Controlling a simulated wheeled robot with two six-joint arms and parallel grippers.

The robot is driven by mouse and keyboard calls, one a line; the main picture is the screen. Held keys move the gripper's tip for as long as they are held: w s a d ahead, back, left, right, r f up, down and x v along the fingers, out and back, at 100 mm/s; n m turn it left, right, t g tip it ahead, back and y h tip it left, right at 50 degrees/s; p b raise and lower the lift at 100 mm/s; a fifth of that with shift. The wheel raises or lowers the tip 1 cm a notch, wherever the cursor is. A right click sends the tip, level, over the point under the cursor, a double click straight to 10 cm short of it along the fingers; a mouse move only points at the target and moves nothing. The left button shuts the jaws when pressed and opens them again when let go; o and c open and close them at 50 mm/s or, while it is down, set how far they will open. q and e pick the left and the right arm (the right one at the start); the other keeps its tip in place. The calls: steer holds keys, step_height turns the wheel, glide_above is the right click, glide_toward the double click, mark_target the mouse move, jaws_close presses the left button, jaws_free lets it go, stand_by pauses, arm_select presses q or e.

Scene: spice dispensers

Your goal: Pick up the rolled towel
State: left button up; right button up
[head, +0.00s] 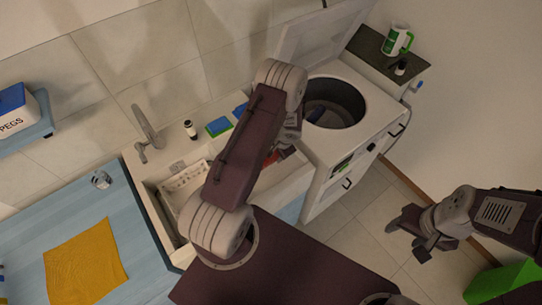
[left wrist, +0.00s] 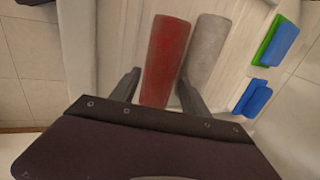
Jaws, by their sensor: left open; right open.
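Two rolled towels lie side by side in the left wrist view: a red one (left wrist: 165,58) and a grey-white one (left wrist: 207,50). My left gripper (left wrist: 159,76) is open, with its fingers on either side of the red roll's near end; I cannot tell whether they touch it. The grey-white roll lies just right of the right finger. In the head view the red roll (head: 271,158) shows partly beside the sink, largely hidden by my left arm. My right gripper (head: 408,236) is open and empty over the floor at the right.
A washing machine (head: 323,166) with its lid up stands right of the rolls. A sink with a tap (head: 147,126) and a white rack (head: 184,184) is left of my arm. A green-and-blue sponge (head: 218,126) lies behind. A yellow cloth (head: 84,262) lies on the blue counter (head: 40,222).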

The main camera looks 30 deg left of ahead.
arm_select(q)
steer(key=shift+x, duration=1.55)
steer(key=c, duration=1.1)
step_height(320, 180, up, 5)
steer(key=shift+w+d+f, duration=0.1)
steer(key=shift+d+f, duration=0.05)
steer(key=w+d+r, duration=0.2)
steer(key=d, duration=0.1)
steer(key=w+d+r+b, duration=0.1)
steer(key=w+d+r, duration=0.1)
steer(key=d, duration=0.1)
steer(key=w+d+r, duration=0.1)
steer(key=d+r, duration=0.1)
steer(key=d, duration=0.1)
steer(key=shift+w+d+r, duration=0.25)
steer(key=shift+w+d, duration=0.05)
steer(key=shift+w, duration=0.1)
